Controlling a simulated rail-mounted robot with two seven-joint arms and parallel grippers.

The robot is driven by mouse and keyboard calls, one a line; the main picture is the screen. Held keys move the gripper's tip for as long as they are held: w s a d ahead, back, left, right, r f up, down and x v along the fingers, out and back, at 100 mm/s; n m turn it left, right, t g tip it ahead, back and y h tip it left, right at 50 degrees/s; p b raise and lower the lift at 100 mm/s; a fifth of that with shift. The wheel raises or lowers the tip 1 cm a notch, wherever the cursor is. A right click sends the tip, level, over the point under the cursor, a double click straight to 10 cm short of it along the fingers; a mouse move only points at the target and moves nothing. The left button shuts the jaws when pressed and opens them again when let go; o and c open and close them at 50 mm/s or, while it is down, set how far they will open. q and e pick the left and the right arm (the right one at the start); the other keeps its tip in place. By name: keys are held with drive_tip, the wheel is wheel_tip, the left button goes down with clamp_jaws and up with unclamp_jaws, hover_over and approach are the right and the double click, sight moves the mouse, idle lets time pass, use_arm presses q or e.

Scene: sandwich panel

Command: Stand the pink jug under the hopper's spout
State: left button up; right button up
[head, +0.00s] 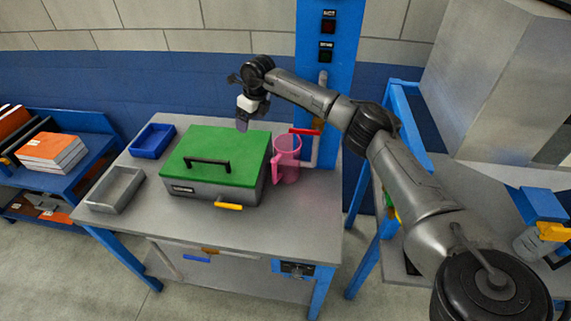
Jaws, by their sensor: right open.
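The pink jug (288,163) stands upright on the grey table (290,225), just right of the green-lidded box. Its handle faces left, toward the box. A grey pipe (314,150) with a red lever (304,131) is right beside the jug, in front of a blue column. I cannot tell whether this is the hopper's spout or whether the jug is under it. My right gripper (242,122) is open and empty, above the back of the green lid, left of and higher than the jug. My left gripper is not in view.
The box with a green lid (222,148) and black handle fills the table's middle. The table's front right is clear. A shelf with books (53,150) stands left, a grey bench (470,185) right.

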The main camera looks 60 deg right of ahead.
sight(277, 158)
drive_tip(key=s+f+g, duration=0.1)
drive_tip(key=s+f, duration=0.1)
drive_tip(key=s+f+g+b, duration=0.1)
drive_tip(key=s+f+g, duration=0.1)
drive_tip(key=f, duration=0.1)
drive_tip(key=s+f+g, duration=0.1)
drive_tip(key=s+f, duration=0.2)
drive_tip(key=shift+s+d+f, duration=0.1)
drive_tip(key=shift+d+f, duration=0.15)
drive_tip(key=shift+s+f+b, duration=0.2)
drive_tip(key=shift+f+b, duration=0.05)
drive_tip(key=shift+f, duration=0.65)
drive_tip(key=shift+s+f+b, duration=0.25)
drive_tip(key=shift+f+b, duration=0.05)
drive_tip(key=shift+f, duration=0.6)
drive_tip(key=shift+s+f+b, duration=0.2)
drive_tip(key=shift+f+b, duration=0.05)
drive_tip(key=shift+f, duration=0.65)
drive_tip(key=shift+c, duration=0.4)
drive_tip(key=c, duration=1.3)
drive_tip(key=shift+r, duration=0.1)
